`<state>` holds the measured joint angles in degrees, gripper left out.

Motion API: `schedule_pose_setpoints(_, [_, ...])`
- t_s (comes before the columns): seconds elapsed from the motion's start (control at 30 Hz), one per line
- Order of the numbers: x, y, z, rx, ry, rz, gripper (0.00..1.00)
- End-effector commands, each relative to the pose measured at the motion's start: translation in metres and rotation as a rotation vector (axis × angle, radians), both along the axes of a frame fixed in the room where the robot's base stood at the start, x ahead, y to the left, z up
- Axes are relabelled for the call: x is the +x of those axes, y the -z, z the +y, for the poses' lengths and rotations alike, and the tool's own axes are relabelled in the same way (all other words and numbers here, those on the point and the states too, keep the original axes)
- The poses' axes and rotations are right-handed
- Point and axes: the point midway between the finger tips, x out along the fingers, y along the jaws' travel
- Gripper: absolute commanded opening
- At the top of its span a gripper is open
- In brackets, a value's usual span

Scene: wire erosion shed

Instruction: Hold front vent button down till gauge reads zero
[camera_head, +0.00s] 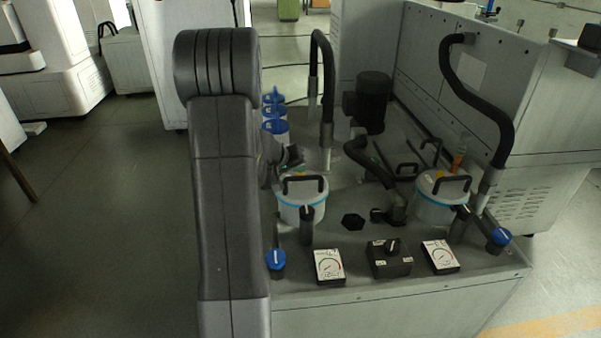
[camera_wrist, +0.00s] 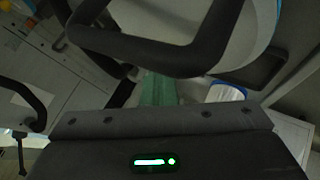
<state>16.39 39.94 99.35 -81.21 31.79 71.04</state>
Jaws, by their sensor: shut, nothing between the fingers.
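Two white canisters with blue bands and black lid handles stand on the grey bench, a left one (camera_head: 303,207) and a right one (camera_head: 437,210). A white dial gauge (camera_head: 328,266) is at the front left and another (camera_head: 441,257) at the front right; their readings are too small to tell. I cannot make out a vent button for certain. My gripper (camera_head: 292,156) is shut and empty, just above and behind the left canister's lid, partly hidden by my arm. In the wrist view a black lid handle (camera_wrist: 150,50) is close in front.
A black box with a rotary switch (camera_head: 390,258) sits between the gauges. Blue-handled valves are at left (camera_head: 275,260) and right (camera_head: 502,237). Black hoses rise at left (camera_head: 322,85) and right (camera_head: 480,95). A dark motor (camera_head: 372,98) and blue canisters (camera_head: 273,115) stand behind.

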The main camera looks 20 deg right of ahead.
Motion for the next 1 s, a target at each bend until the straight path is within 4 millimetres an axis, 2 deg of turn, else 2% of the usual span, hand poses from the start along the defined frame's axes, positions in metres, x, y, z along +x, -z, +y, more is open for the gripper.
schedule_pose_setpoints(0.33, [0.0,0.0,0.0,0.001,0.0,0.001,0.0])
schedule_pose_setpoints(0.7, [0.0,-0.017,0.0,0.001,0.0,-0.001,0.0])
schedule_pose_setpoints(1.0, [0.0,-0.018,0.0,0.0,0.0,0.0,0.0])
